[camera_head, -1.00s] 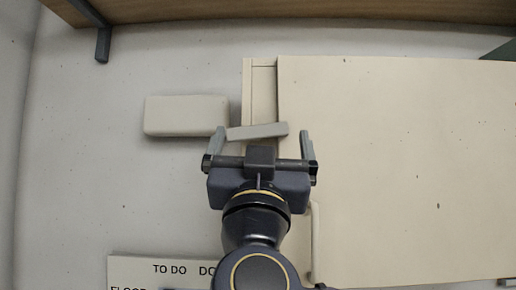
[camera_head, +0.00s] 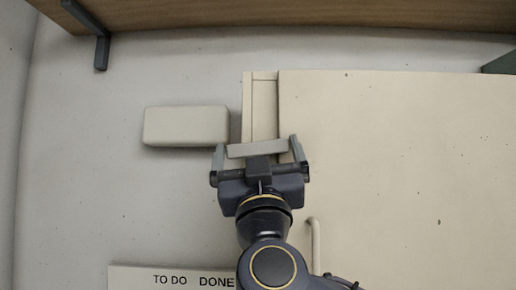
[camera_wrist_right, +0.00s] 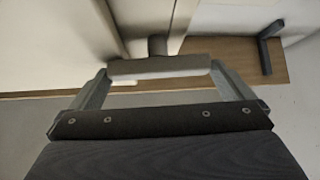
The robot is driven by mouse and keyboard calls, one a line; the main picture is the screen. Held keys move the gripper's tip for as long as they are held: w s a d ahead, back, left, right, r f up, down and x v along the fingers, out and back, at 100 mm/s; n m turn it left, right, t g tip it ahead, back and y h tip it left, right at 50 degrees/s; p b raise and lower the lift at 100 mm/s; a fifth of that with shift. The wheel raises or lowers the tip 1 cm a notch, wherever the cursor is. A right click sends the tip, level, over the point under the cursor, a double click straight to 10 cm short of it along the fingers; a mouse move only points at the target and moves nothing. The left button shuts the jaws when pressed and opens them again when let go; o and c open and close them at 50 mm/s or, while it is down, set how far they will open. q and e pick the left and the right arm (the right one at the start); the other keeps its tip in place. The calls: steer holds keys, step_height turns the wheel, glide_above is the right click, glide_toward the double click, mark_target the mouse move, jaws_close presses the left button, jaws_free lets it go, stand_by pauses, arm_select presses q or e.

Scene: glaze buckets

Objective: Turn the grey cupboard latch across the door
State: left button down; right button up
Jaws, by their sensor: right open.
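The grey latch (camera_head: 257,149) is a short bar lying nearly level at the left edge of the cream cupboard door (camera_head: 400,170), over the narrow frame strip (camera_head: 264,105). My right gripper (camera_head: 258,152) is open, with one finger near each end of the bar. Whether the fingers touch the bar ends is hard to tell. My left gripper is not in view.
A cream block (camera_head: 186,126) is on the wall left of the latch. A wooden shelf (camera_head: 280,22) with a grey bracket (camera_head: 102,48) runs above. A door handle (camera_head: 315,245) is right of my arm. A "TO DO / DONE" board (camera_head: 170,279) is lower left.

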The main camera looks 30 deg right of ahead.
steer(key=c, duration=0.6)
steer(key=shift+f+m+g+h+b, duration=0.15)
steer(key=shift+m+g+h+b, duration=0.25)
steer(key=shift+m+h, duration=0.55)
steer(key=shift+m+g+h, duration=0.5)
steer(key=shift+m+h, duration=0.25)
steer(key=shift+m, duration=0.2)
steer(key=o, duration=0.6)
steer(key=shift+a, duration=0.1)
